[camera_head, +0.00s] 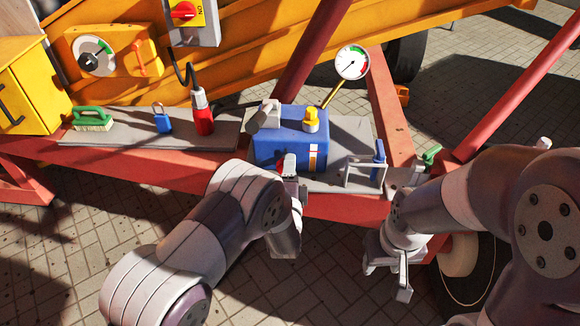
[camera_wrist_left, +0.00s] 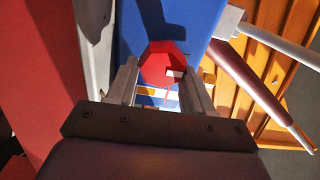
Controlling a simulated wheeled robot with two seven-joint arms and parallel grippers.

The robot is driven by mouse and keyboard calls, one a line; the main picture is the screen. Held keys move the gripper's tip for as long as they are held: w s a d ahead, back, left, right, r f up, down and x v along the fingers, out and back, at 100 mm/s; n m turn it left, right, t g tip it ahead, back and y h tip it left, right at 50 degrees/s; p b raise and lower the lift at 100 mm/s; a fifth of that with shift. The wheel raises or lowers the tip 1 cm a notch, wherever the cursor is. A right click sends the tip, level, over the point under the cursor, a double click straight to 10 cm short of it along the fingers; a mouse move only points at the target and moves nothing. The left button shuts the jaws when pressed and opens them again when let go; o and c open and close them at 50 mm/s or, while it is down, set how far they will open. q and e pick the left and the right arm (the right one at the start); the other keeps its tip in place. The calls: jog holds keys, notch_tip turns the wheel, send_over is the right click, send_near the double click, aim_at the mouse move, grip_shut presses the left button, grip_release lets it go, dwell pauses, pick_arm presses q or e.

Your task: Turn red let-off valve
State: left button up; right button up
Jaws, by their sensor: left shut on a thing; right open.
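The red let-off valve (camera_wrist_left: 163,64) is a faceted red knob on the front of the blue box (camera_head: 292,135). In the left wrist view it sits between the two fingers of my left gripper (camera_wrist_left: 166,88), which is shut on it. In the head view my left gripper (camera_head: 288,172) is at the lower front of the blue box, and only a little red shows there, the rest being hidden by the gripper. My right gripper (camera_head: 388,277) is open and empty, pointing down in front of the red frame, right of the box.
The box carries a yellow knob (camera_head: 311,118) and a gauge (camera_head: 352,62) on a tilted stem. A small rack (camera_head: 366,172) stands right of it. Paving in front is clear.

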pick_arm(q)
jog(key=shift+f+m, duration=0.15)
jog(key=shift+m, duration=0.15)
dwell(0.4)
jog(key=o, duration=1)
jog(key=shift+c, duration=0.2)
jog(key=shift+s, duration=0.3)
jog(key=s+a+p, duration=0.1)
jog(key=s+p, duration=0.2)
jog(key=s, duration=0.9)
